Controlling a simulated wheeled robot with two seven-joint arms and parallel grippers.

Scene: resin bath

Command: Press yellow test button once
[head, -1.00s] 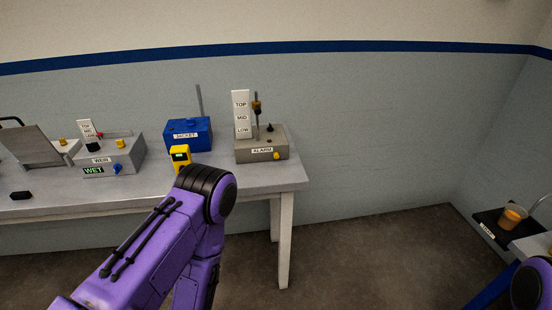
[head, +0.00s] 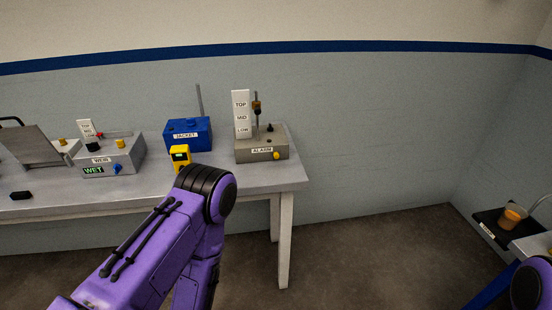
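A yellow round button (head: 277,155) sits on the front face of the grey box labelled ALARM (head: 250,152), at the right end of the table. No "test" marking is readable beside it. My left arm rises from the bottom and bends in front of the table's front edge. Its gripper is out of view. Only a small part of my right arm shows at the lower right edge, and its gripper is out of view. Nothing of mine covers the yellow button.
A TOP/MID/LOW card (head: 241,114) and a thin rod (head: 257,105) stand on the ALARM box. A blue JACKET box (head: 188,134), yellow device (head: 180,154) and WEIR box (head: 108,156) share the grey table (head: 240,180). A cup (head: 511,217) stands far right. The floor between is clear.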

